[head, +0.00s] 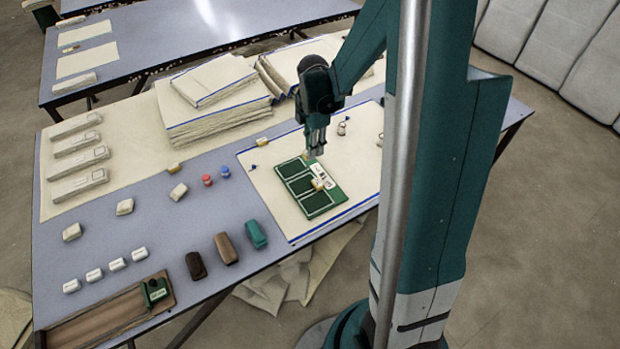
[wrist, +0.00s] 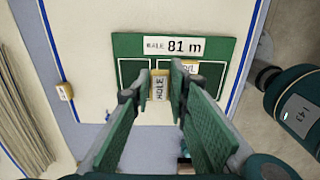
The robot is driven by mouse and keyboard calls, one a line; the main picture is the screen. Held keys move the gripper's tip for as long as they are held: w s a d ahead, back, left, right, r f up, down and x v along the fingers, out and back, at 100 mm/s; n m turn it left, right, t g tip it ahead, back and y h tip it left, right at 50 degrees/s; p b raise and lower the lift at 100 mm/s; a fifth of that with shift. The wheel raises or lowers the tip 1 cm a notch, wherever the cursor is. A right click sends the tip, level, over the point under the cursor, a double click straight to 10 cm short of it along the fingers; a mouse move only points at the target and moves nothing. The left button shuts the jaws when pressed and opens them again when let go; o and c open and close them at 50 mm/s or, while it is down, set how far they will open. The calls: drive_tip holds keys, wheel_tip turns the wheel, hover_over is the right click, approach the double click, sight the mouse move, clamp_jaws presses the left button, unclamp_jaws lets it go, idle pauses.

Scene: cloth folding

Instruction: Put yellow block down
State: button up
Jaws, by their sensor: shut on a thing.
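My gripper (head: 314,152) is above the far part of a dark green board (head: 298,186). It is shut on a small yellow block (wrist: 160,86), which sits between the fingertips (wrist: 159,90) in the wrist view with a printed label facing up. The held block also shows at the fingertips in the head view (head: 305,155). The green board (wrist: 125,46) has white-outlined rectangles and a white label reading "81 m" (wrist: 184,47). Another yellow block (head: 318,184) lies on the board near that label. I cannot tell whether the held block touches the board.
The board lies on a cream sheet (head: 270,190) with a blue edge. A folded cloth stack (head: 215,115) stands behind to the left. Another yellow block (head: 263,141) sits at the sheet's far edge. Brown, dark and teal blocks (head: 255,234) stand nearer on the table.

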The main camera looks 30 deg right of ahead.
drive_tip(key=b, duration=0.1)
hover_over(312, 173)
drive_tip(key=shift+f, duration=3.05)
drive_tip(key=shift+f, duration=0.1)
drive_tip(key=shift+f+b, duration=0.6)
drive_tip(key=shift+f, duration=1.2)
drive_tip(key=shift+f, duration=0.15)
drive_tip(key=o, duration=0.5)
drive_tip(key=shift+r, duration=0.2)
wheel_tip(312, 173, up, 12)
drive_tip(key=shift+f+p, duration=0.1)
drive_tip(key=shift+p, duration=1.15)
